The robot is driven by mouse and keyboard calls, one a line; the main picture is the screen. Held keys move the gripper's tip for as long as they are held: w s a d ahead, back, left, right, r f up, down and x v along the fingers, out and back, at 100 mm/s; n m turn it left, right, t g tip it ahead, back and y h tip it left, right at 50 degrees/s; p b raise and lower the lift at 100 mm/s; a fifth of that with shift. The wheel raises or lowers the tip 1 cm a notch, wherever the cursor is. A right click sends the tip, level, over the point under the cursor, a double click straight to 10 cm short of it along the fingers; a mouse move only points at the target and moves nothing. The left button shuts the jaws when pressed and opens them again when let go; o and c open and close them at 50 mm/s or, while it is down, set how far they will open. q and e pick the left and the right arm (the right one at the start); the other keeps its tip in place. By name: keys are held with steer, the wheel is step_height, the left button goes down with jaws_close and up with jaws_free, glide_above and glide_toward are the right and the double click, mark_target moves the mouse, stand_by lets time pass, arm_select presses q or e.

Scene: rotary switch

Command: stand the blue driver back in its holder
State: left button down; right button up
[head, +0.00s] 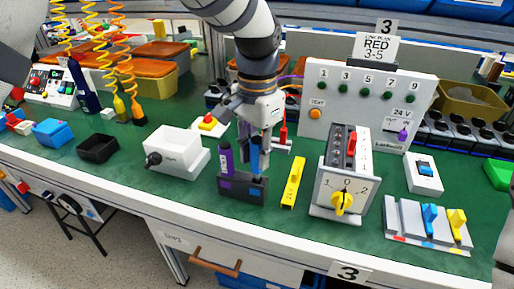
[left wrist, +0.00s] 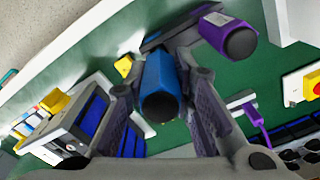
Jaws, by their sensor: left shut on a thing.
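My left gripper (head: 257,132) comes down from above over the dark holder (head: 243,190) and is shut on the blue driver (head: 255,158). The driver is roughly upright over the right side of the holder. I cannot tell whether its lower end is inside the slot. In the left wrist view, the blue driver (left wrist: 162,88) sits between the two fingers (left wrist: 165,100), its round dark end towards the camera. The purple driver (head: 226,158) stands in the left side of the holder, and it also shows in the left wrist view (left wrist: 230,35). My right gripper is not in view.
A white box with a black knob (head: 178,150) stands left of the holder. A yellow bar (head: 293,183) and a rotary switch box with a yellow knob (head: 343,190) stand to its right. A white panel (head: 365,105) stands behind. The table's front edge is close.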

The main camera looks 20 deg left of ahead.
arm_select(q)
steer(key=shift+f, duration=1.4)
steer(key=c, duration=1.3)
jaws_free()
step_height(320, 180, up, 12)
steer(key=shift+f, duration=0.1)
